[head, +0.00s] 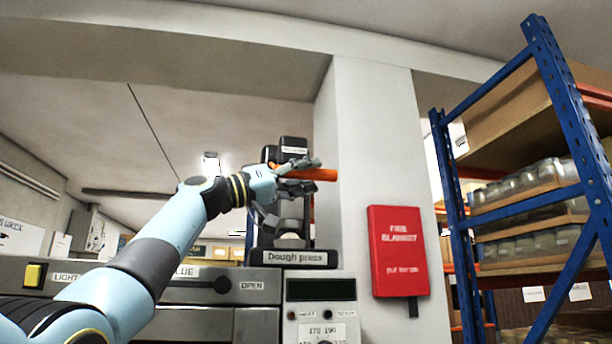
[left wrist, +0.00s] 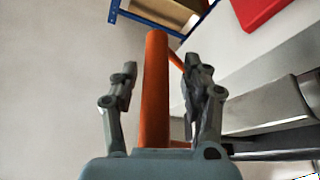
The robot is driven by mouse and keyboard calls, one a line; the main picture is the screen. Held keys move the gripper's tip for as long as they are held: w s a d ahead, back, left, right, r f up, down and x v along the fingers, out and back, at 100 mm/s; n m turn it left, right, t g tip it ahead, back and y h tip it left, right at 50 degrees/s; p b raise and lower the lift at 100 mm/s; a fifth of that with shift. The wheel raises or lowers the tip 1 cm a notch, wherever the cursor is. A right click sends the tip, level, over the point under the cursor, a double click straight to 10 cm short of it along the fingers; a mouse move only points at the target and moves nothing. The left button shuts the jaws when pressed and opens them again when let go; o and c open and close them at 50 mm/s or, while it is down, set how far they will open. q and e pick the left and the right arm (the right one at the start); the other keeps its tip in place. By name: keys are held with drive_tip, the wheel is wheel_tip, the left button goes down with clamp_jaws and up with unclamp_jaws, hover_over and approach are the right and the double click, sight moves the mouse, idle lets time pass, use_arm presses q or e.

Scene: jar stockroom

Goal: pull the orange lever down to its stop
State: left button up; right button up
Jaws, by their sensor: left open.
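The orange lever (head: 322,174) sticks out to the right from the dark dough press (head: 292,258), about level. My left gripper (head: 312,174) reaches it from the left, with its fingers at the lever. In the left wrist view, the orange lever (left wrist: 155,90) runs up between the two spread fingers of my left gripper (left wrist: 158,85). A gap shows on each side, so the gripper is open and not closed on the bar. The lever's lower end is hidden behind the gripper body in that view. My right gripper is in neither view.
A white pillar (head: 370,130) stands behind and right of the press, with a red fire blanket case (head: 398,250) on it. A blue-framed rack (head: 545,60) with jars is at the right. A grey machine with an OPEN label (head: 252,286) lies below my left arm.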

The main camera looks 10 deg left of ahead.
use_arm(q)
drive_tip(key=v, duration=1.2)
drive_tip(key=shift+f, duration=0.1)
